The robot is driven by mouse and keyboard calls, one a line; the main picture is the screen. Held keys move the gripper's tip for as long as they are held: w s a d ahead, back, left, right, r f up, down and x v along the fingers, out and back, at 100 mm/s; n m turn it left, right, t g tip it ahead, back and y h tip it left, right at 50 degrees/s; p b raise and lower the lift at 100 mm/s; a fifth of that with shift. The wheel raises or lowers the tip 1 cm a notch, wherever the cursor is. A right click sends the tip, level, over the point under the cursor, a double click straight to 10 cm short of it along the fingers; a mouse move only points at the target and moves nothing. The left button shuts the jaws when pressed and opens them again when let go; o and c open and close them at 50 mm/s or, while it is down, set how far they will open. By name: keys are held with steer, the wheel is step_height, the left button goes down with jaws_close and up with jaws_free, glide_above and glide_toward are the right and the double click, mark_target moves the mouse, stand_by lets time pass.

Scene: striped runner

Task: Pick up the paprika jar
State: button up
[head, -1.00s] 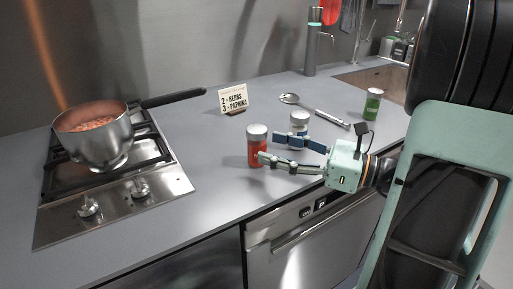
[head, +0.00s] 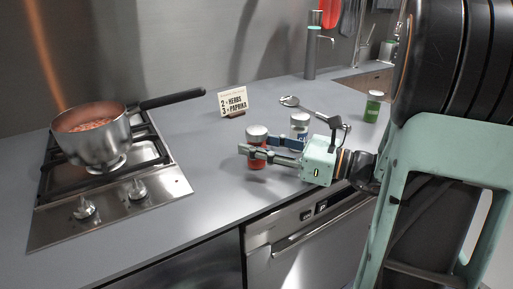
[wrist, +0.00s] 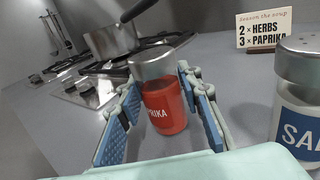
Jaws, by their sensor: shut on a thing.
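The paprika jar (wrist: 164,108) is red with a silver lid, and its label partly reads "PRIKA" in the wrist view. It stands upright between the two fingers of my gripper (wrist: 160,118). In the head view the red jar (head: 257,162) is partly hidden behind a finger of my gripper (head: 268,150), which is shut on it. The jar appears to be at counter level; whether its base touches the counter is hidden.
A salt jar (wrist: 299,95) stands close at the right of my gripper. A recipe card (head: 233,101), a spoon (head: 300,105) and a green jar (head: 373,106) are behind. A pot (head: 92,135) sits on the stove at the left. Counter between stove and jar is clear.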

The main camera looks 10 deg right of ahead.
steer(key=c, duration=0.3)
